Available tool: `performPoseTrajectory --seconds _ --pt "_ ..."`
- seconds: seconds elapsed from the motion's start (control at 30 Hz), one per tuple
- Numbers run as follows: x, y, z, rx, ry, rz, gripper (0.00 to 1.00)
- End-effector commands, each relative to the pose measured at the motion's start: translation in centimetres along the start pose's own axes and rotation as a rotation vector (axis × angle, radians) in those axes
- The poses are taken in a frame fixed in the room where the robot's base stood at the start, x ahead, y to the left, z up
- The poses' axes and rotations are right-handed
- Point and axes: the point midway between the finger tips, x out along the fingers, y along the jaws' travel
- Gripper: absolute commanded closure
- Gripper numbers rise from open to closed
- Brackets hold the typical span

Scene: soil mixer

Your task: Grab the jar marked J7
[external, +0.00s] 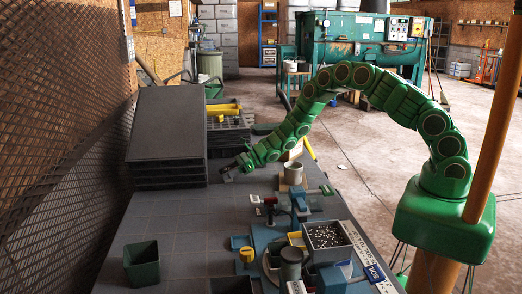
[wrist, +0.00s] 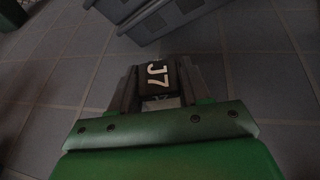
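The jar marked J7 (wrist: 157,77) shows in the wrist view as a dark block with white "J7" lettering. It sits between the two dark fingers of my gripper (wrist: 160,88). One finger is close along each side, with almost no floor showing in between. Whether the fingers press on the jar or only stand around it cannot be told. In the external view my gripper (external: 226,174) is low over the grey tiled table, just right of the stacked dark trays. The jar is too small and dark to make out there.
Stacked dark trays (external: 168,126) stand left of my gripper, and grey crates (wrist: 165,15) show close in the wrist view. A beige cup (external: 293,173) and a bin of speckled material (external: 326,237) stand to the right. A green pot (external: 142,264) is at front left. Bare table lies between.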

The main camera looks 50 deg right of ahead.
Motion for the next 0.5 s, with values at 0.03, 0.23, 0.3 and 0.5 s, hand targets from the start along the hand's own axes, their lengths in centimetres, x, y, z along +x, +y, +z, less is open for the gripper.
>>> performPoseTrajectory --seconds 0.03,0.23,0.3,0.5 --pt "0.0 0.0 0.0 0.0 0.0 0.0 0.75" --pt "0.0 0.0 0.01 0.0 0.0 0.0 0.85" --pt "-0.01 0.0 0.03 0.0 0.0 0.0 0.85" --pt "-0.27 -0.02 0.75 -0.001 -0.001 -0.001 0.85"
